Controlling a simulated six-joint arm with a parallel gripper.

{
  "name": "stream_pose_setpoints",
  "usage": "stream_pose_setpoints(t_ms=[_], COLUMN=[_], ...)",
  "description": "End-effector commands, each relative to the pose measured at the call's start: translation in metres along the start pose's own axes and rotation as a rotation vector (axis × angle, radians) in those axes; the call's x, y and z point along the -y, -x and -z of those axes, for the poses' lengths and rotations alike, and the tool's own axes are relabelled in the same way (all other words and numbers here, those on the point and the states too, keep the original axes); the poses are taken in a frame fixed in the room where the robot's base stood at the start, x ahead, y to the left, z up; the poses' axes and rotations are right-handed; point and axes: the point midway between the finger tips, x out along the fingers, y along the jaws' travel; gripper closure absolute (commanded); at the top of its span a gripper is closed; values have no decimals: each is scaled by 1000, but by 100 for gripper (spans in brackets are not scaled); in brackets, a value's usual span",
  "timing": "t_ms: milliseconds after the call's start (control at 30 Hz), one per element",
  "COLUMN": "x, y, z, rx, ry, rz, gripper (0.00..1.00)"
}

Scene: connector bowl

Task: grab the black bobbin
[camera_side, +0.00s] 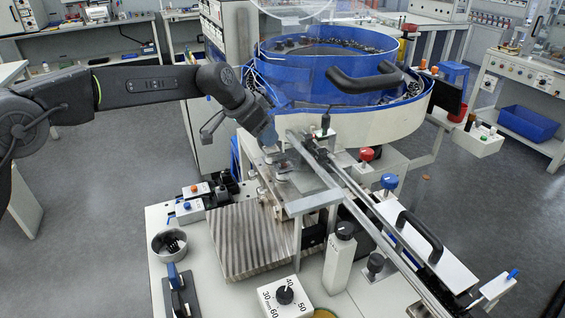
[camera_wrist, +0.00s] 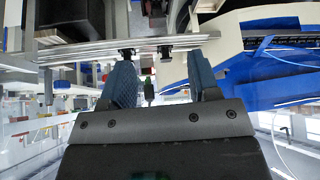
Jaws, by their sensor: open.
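My gripper (camera_side: 268,136) is beside the metal rail, just below the blue bowl feeder. In the wrist view its two blue-grey fingers (camera_wrist: 158,66) are apart, and nothing is held between them. Small black parts on the rail show beyond the fingertips, one near the left finger (camera_wrist: 127,54) and one between the fingers (camera_wrist: 165,50). I cannot tell for certain which of them is the black bobbin. A small dark upright piece (camera_wrist: 149,90) also shows between the fingers. In the side view, the arm end hides part of the rail's upper end.
The blue bowl feeder (camera_side: 300,75) stands close behind my gripper. The long metal rail (camera_side: 350,190) slopes down to the right. A grey cup (camera_side: 160,247) with black pieces, a ribbed metal block (camera_side: 240,245) and a dial box (camera_side: 285,297) stand on the bench.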

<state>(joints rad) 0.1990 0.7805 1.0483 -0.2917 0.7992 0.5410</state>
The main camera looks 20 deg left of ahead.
Motion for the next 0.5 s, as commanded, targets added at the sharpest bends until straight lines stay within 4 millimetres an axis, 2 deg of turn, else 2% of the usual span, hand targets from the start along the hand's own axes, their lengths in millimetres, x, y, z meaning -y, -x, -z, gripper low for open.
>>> stream_pose_setpoints(t_ms=[33,133,500], x=[0,0,-2], y=[-12,-29,-62], z=[-1,-1,-2], rx=[2,1,2], ry=[0,1,1], rz=[-1,0,-1], gripper=[44,44,44])
